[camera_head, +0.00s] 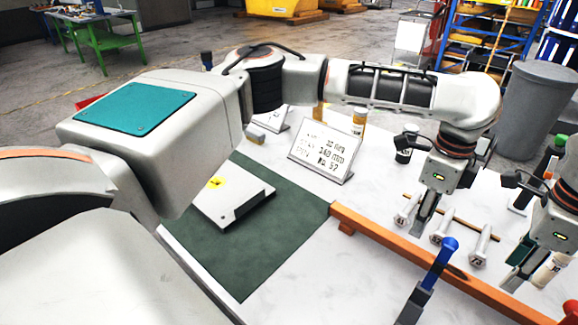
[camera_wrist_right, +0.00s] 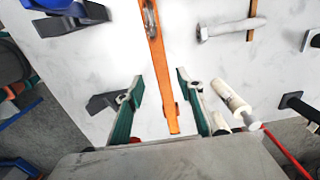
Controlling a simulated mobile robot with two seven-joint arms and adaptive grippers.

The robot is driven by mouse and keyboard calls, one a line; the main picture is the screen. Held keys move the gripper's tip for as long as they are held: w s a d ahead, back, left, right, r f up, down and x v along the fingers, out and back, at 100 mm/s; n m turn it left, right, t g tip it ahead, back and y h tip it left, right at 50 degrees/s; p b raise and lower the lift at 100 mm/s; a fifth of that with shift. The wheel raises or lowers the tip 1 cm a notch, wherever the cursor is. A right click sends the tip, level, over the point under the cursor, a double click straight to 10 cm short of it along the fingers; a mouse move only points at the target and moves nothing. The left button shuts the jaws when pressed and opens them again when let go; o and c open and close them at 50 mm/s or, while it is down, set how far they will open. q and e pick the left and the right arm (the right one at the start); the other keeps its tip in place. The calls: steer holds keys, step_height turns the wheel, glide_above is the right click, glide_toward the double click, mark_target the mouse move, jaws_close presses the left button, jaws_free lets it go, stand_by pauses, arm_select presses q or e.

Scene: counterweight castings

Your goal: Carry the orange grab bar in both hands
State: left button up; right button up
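The orange grab bar (camera_head: 388,240) lies across the white table, running from the green mat's corner toward the lower right. In the right wrist view the bar (camera_wrist_right: 158,62) runs down between my right gripper's fingers, with clear gaps on both sides. My right gripper (camera_head: 522,262) has green pads. It is open in the wrist view (camera_wrist_right: 160,100), near the bar's end and not gripping it. My left gripper (camera_head: 427,212) points down beyond the bar, close to the bolts and apart from the bar. Its finger spacing is hard to see.
Several pale bolts (camera_head: 441,229) lie across a thin wooden strip behind the bar. A blue-handled tool (camera_head: 440,256) stands in front of it. A white plate (camera_head: 235,205) lies on the green mat (camera_head: 270,255). A sign (camera_head: 322,152) and dark jar (camera_head: 404,152) stand behind.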

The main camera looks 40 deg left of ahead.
steer(key=shift+r, duration=1.5)
